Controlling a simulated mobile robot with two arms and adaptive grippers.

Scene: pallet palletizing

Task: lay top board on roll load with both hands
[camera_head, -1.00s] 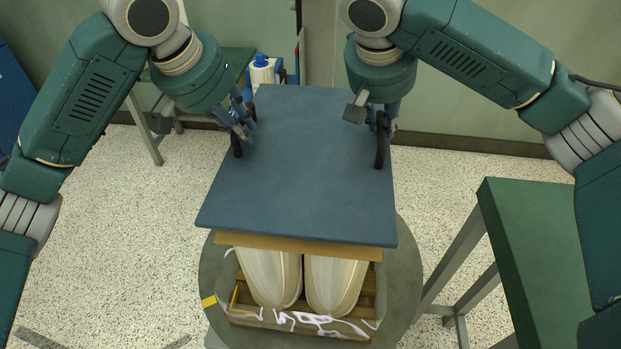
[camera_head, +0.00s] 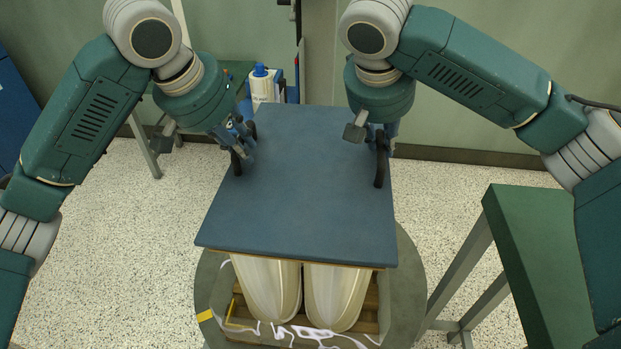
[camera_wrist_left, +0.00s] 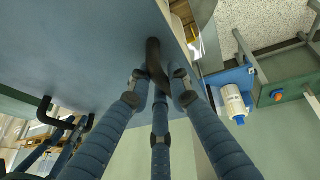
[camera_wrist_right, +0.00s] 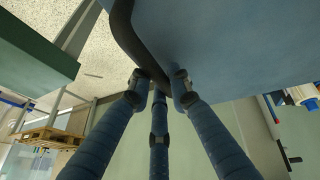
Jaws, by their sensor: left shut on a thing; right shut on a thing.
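The blue top board (camera_head: 300,190) lies roughly level over the rolls, with a thin wood-coloured front edge. My left gripper (camera_head: 243,150) is shut on the black handle (camera_head: 236,164) at the board's left side. My right gripper (camera_head: 383,140) is shut on the black handle (camera_head: 380,165) at its right side. Both grips also show in the left wrist view (camera_wrist_left: 157,80) and right wrist view (camera_wrist_right: 157,82). Two pale rolls (camera_head: 267,290) (camera_head: 335,295) stick out under the front edge on a wooden pallet (camera_head: 371,300). Whether the board touches them is hidden.
The pallet stands on a round grey platform (camera_head: 408,275). A green table (camera_head: 535,240) stands close on the right. A white bottle with a blue cap (camera_head: 264,88) stands behind the board. Loose white film (camera_head: 310,333) lies at the pallet front. Speckled floor is clear at left.

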